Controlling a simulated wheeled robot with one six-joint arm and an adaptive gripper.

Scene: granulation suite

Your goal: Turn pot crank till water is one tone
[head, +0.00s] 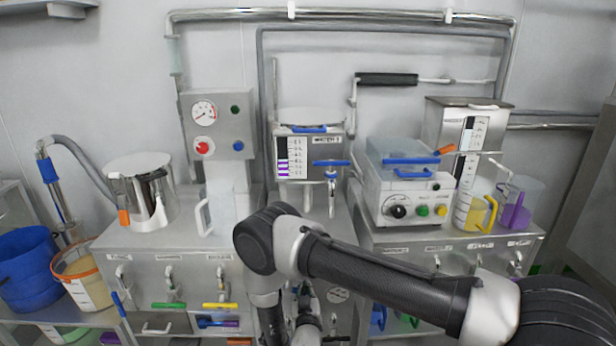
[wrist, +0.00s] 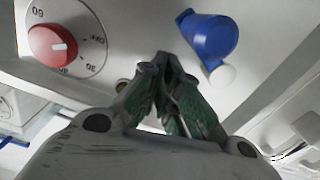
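A second vessel, a steel tank (head: 309,118) with a purple-marked level gauge (head: 291,160), stands in the middle. A cranked bar with a black grip (head: 387,79) rises behind its right side; I cannot tell which vessel it belongs to. No water surface is visible. My gripper (wrist: 163,62) appears shut and empty in the wrist view, its tips close together. A red dial knob (wrist: 52,45) and a blue knob (wrist: 208,37) are beside the tips.
A blue-lidded machine (head: 410,185) with buttons stands right of the tank. A yellow-handled jug (head: 470,207) and a purple one (head: 516,203) stand further right. Buckets (head: 27,270) sit at far left. My arm crosses in front of the counters, hiding part of them.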

